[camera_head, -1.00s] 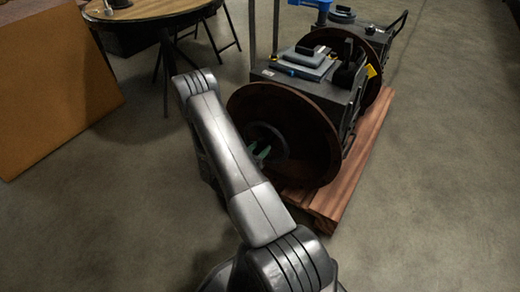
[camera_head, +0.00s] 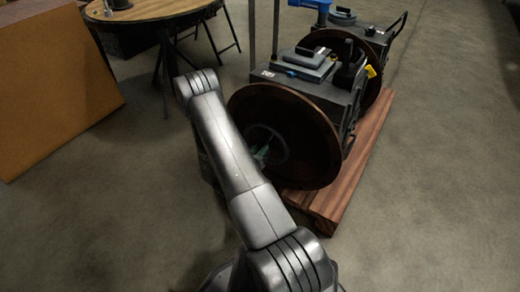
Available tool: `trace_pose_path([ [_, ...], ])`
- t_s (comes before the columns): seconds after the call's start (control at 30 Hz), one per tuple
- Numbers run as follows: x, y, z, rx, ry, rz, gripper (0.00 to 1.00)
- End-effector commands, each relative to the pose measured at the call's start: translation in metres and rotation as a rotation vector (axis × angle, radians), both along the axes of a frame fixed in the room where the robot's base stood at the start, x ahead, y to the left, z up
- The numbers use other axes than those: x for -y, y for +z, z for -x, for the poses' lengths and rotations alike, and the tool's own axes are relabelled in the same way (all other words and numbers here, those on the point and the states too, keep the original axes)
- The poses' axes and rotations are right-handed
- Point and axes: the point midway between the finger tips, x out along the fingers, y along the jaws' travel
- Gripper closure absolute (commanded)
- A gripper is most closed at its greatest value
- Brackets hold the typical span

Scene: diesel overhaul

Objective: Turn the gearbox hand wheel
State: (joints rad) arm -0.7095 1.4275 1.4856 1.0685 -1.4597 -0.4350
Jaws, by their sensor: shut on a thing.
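The hand wheel (camera_head: 283,138) is a small grey ring set in the middle of a large, dished, rust-brown disc (camera_head: 315,125). The disc stands upright on the near end of a dark gearbox (camera_head: 342,97). My gripper (camera_head: 262,153) shows as pale green fingers at the lower left of the ring, shut on its rim. My arm comes up from the bottom, bends at the upper left and hides the disc's left edge and most of the wrist. The exact contact of the fingers is small and dark.
The gearbox rests on a reddish wooden beam (camera_head: 352,180). A second similar disc (camera_head: 378,62) and machine stand behind. A round table (camera_head: 160,12) with a folding chair is at the upper left. A brown board (camera_head: 55,85) stands left. Floor is clear at right.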

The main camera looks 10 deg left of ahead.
Motion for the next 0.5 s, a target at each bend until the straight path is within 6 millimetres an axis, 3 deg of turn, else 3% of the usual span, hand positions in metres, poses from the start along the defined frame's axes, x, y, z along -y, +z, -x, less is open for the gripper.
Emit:
trace_pose_path([
  [0.5, -0.0022, -0.0026, -0.0005, -0.133, -0.001, 0.364, 1.00],
])
